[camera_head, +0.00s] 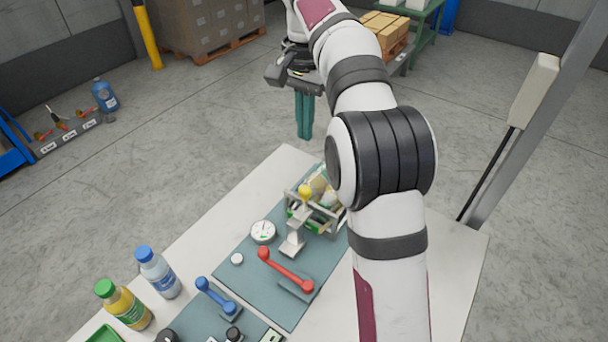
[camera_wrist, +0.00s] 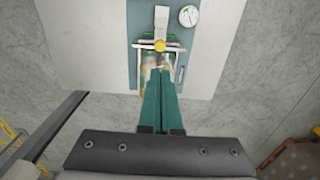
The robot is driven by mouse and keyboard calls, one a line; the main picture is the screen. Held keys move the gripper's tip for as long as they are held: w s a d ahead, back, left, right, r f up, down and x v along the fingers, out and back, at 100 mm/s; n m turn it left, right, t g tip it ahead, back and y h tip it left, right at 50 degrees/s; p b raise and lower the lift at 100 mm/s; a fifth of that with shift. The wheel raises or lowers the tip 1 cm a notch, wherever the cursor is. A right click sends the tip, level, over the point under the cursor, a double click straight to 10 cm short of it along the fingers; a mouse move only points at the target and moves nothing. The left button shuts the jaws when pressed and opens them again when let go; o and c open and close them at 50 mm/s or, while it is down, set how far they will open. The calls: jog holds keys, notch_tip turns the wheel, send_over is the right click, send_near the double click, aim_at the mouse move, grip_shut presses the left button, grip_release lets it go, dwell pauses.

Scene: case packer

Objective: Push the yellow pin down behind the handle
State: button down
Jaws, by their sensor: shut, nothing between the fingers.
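A yellow round knob, the only part of the yellow pin I can make out (camera_head: 305,191), shows at the top of a pale grey upright lever or handle (camera_head: 295,238). In the wrist view the yellow knob (camera_wrist: 160,45) sits at the near end of the pale handle (camera_wrist: 161,20), above a metal frame. I cannot tell from these views how far the pin stands out. My gripper (camera_head: 304,135) has teal fingers pressed together and empty. It hangs beyond the table's far edge, apart from the pin. In the wrist view its fingertips (camera_wrist: 162,72) point toward the frame.
A metal-framed box with packages (camera_head: 323,214) stands beside the handle. A white gauge (camera_head: 263,232), a red lever (camera_head: 286,272) and a blue lever (camera_head: 216,297) are on the teal mat (camera_head: 253,278). Two bottles stand at the left (camera_head: 158,275). My arm covers the table's right part.

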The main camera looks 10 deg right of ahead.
aim_at(305, 189)
notch_tip(305, 189, down, 14)
jog(key=shift+r, duration=0.1)
dwell(0.5)
jog(key=shift+f, duration=2.1)
notch_tip(305, 189, up, 15)
jog(key=shift+f, duration=0.2)
